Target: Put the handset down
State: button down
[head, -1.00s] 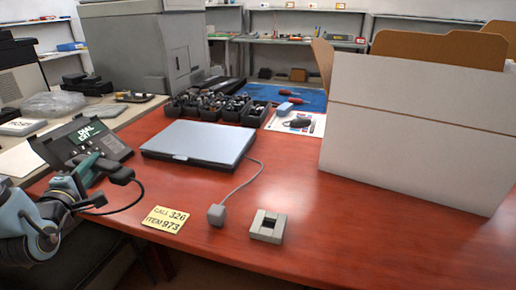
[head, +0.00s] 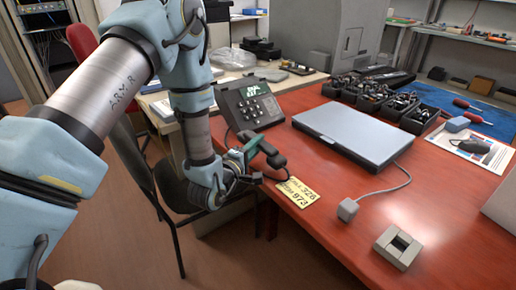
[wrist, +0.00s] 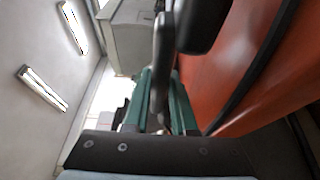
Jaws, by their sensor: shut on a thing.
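The dark handset (head: 268,150) is held in my gripper (head: 248,157), near the red table's left edge. It is in front of the phone base (head: 252,106), apart from it in the picture. The base is dark, with a keypad and a lit display, and its cradle shows no handset. A dark cord runs from the handset towards the table edge. In the wrist view the green-sided fingers of my gripper (wrist: 165,105) show, with a dark part of the handset (wrist: 202,22) beyond them. The exact grip is partly hidden.
A yellow number card (head: 298,192) lies on the red table (head: 330,225) just right of the handset. A dark chair (head: 170,195) stands below my arm.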

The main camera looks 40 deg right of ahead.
jog(key=shift+f, duration=0.85)
jog(key=shift+f, duration=0.15)
jog(key=c, duration=1)
grip_release()
